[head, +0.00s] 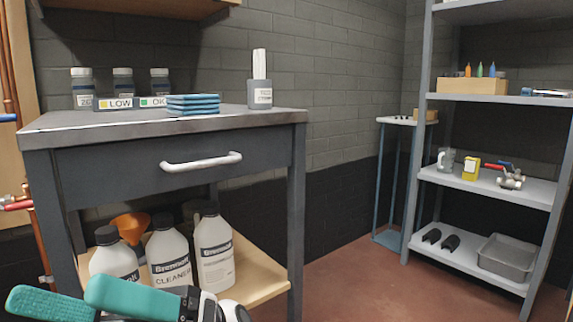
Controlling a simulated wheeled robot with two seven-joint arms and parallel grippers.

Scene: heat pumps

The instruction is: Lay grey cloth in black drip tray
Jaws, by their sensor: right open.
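My right gripper (52,294) is at the lower left, in front of the workbench, with its two teal fingers apart and nothing seen between them. I see no grey cloth and no black drip tray in this view. A stack of folded blue cloths (193,104) lies on the workbench top. A grey rectangular tray (508,257) sits on the bottom shelf of the rack at the right; it looks empty. My left gripper is not in view.
The dark workbench (120,172) with a drawer handle (201,162) stands close at the left. White bottles (214,252) and an orange funnel (131,227) stand on its lower shelf. A grey shelving rack (488,184) stands at the right. The reddish floor (345,285) between them is clear.

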